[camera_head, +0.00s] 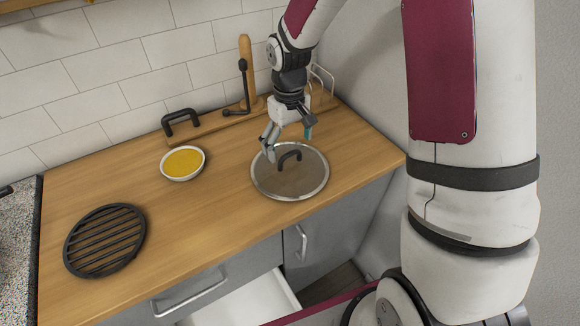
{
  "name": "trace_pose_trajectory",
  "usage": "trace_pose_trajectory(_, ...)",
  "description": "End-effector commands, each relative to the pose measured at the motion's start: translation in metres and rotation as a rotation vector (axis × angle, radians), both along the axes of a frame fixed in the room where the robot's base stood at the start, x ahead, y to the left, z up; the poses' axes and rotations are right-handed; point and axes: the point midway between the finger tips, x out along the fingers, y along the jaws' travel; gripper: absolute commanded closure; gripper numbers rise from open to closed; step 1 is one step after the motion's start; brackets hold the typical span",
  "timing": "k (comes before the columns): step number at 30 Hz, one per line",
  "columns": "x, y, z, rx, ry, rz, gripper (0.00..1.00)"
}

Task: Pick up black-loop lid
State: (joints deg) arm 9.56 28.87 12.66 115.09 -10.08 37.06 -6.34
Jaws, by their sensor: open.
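The lid (305,182) is a round, flat disc with a metallic rim, lying on the right part of the wooden counter. A black loop handle (289,156) stands up at its middle. My gripper (288,151) is above the lid with its fingers apart, pointing down around the handle area. One finger shows left of the handle and the other to the upper right. I cannot tell whether the fingers touch the handle. No object is held.
A white bowl of yellow contents (183,163) and a black round grate (104,240) stand on the counter (215,220) to the left. A black handle-shaped item (181,121) and a wooden post (247,70) are near the tiled wall. A drawer (250,303) below is open.

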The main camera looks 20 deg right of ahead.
Motion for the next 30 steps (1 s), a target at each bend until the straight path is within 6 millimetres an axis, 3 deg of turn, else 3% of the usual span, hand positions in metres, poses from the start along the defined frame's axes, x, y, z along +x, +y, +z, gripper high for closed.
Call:
trace_pose_trajectory(12,0.006,-0.004,-0.047,-0.001,0.002,0.000,0.12)
trace_pose_trajectory(21,0.007,-0.004,-0.050,-0.001,0.000,0.000,0.12)
trace_pose_trajectory(30,0.006,-0.004,-0.050,0.000,0.001,0.000,0.80)
